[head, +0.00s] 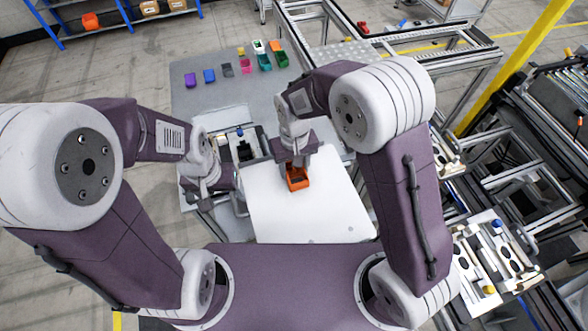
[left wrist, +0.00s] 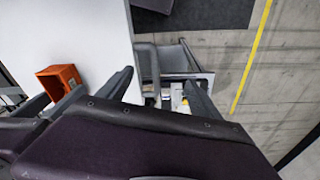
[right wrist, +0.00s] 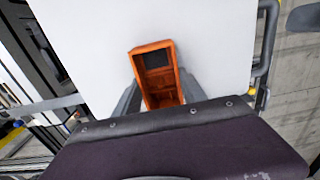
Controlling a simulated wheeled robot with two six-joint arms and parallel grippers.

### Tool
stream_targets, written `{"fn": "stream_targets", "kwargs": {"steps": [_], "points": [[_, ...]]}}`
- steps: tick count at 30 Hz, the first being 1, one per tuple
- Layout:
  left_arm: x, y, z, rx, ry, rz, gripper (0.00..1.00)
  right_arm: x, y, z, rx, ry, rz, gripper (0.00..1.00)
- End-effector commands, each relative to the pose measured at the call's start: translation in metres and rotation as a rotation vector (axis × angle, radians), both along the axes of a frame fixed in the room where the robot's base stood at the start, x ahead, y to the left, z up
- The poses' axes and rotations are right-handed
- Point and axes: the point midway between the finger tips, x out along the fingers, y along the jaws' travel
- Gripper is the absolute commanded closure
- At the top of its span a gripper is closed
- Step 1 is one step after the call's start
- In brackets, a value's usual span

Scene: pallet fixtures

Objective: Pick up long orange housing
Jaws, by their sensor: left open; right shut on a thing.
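The long orange housing (head: 297,183) is an open-topped orange box over the white work surface (head: 290,222). My right gripper (head: 296,164) is shut on it from above. In the right wrist view the housing (right wrist: 155,75) sits between the fingers, its open, partitioned inside showing. I cannot tell whether its base touches the surface. The housing also shows in the left wrist view (left wrist: 60,76), to the left of my left gripper. My left gripper (left wrist: 162,90) is open and empty, beyond the edge of the white surface.
A grey table (head: 210,108) behind holds several small coloured housings, among them a purple one (head: 190,79) and another orange one (head: 276,46). A fixture (head: 240,145) stands left of my right gripper. Pallet fixtures (head: 490,255) and metal frames stand at the right.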

Motion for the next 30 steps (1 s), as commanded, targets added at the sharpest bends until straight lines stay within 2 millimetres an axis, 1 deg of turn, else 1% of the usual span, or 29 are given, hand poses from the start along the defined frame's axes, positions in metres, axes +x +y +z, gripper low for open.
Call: {"fn": "stream_targets", "kwargs": {"steps": [5,8,11,14,21,24,27,30], "points": [[0.0,0.0,0.013,0.0,0.0,0.0,0.26,0.0,0.0,0.014,0.0,-0.001,0.0,0.97],[0.0,0.0,0.027,0.0,0.0,0.0,0.26,0.0,0.0,0.029,0.0,-0.001,0.0,0.97],[0.0,0.0,0.046,0.0,0.0,0.0,0.26,0.0,0.0,0.049,0.0,-0.001,0.0,0.97],[0.0,0.0,0.048,0.0,0.0,0.0,0.26,-0.019,0.001,0.057,0.002,-0.002,0.003,0.97],[0.0,0.0,0.07,0.0,0.0,0.0,0.26,-0.076,0.002,0.092,0.002,-0.002,0.005,0.97],[0.0,0.0,0.078,0.0,0.0,0.0,0.26,-0.095,0.002,0.102,0.001,-0.001,0.004,0.97],[0.0,0.0,0.083,0.0,0.0,0.0,0.26,-0.108,0.002,0.108,0.0,-0.001,0.003,0.97],[0.0,0.0,0.084,0.0,0.0,0.0,0.26,-0.115,0.002,0.11,0.001,-0.001,0.001,0.97]]}}
